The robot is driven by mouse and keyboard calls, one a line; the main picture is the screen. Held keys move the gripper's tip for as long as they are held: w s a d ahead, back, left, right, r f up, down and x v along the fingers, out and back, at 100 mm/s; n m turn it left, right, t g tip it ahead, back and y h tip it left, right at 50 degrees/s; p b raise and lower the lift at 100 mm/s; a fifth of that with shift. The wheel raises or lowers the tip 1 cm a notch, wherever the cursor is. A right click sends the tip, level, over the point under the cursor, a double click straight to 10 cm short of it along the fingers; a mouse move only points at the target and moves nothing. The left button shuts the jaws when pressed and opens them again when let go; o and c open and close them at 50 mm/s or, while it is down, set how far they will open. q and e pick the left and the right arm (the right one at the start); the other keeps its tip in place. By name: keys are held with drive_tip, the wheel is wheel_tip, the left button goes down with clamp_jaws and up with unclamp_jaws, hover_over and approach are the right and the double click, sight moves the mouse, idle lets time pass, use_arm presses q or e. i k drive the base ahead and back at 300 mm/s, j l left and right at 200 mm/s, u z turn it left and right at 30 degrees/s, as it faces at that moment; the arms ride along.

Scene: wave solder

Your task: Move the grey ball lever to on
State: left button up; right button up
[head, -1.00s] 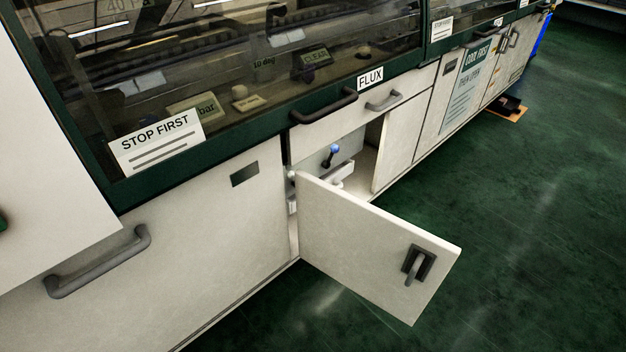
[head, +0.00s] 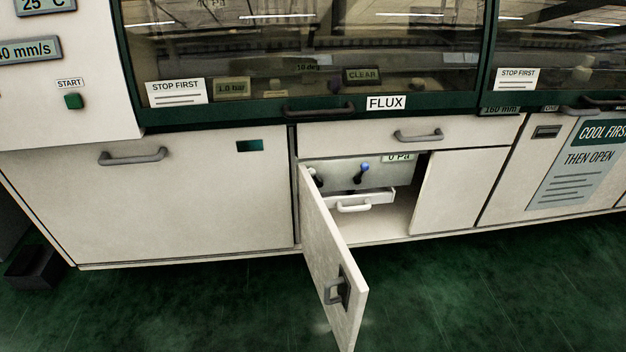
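Inside the open cabinet under the FLUX label, a lever with a blue ball (head: 364,168) stands on a grey panel (head: 340,176). Left of it, a pale grey ball (head: 312,171) shows just above the top edge of the open door, near the hinge side. It looks like the grey ball lever; its lower part is hidden by the door, and I cannot tell its position or any on marking. Neither of my grippers is in view.
The cabinet door (head: 328,245) stands open toward me, with a dark-backed handle (head: 336,290). A small white drawer (head: 355,202) with a handle sits below the panel. A display reading 0 Pa (head: 399,157) is upper right. Green floor (head: 200,305) in front is clear.

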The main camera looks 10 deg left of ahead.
sight(319, 183)
drive_tip(key=i+l+u, duration=0.2)
drive_tip(key=l, duration=0.15)
drive_tip(key=i+l+u, duration=0.2)
drive_tip(key=l, duration=0.2)
drive_tip(key=i+l+u, duration=0.2)
drive_tip(key=l, duration=0.2)
drive_tip(key=l+u, duration=0.25)
drive_tip(key=l, duration=0.15)
drive_tip(key=l+u, duration=0.2)
drive_tip(key=l, duration=0.25)
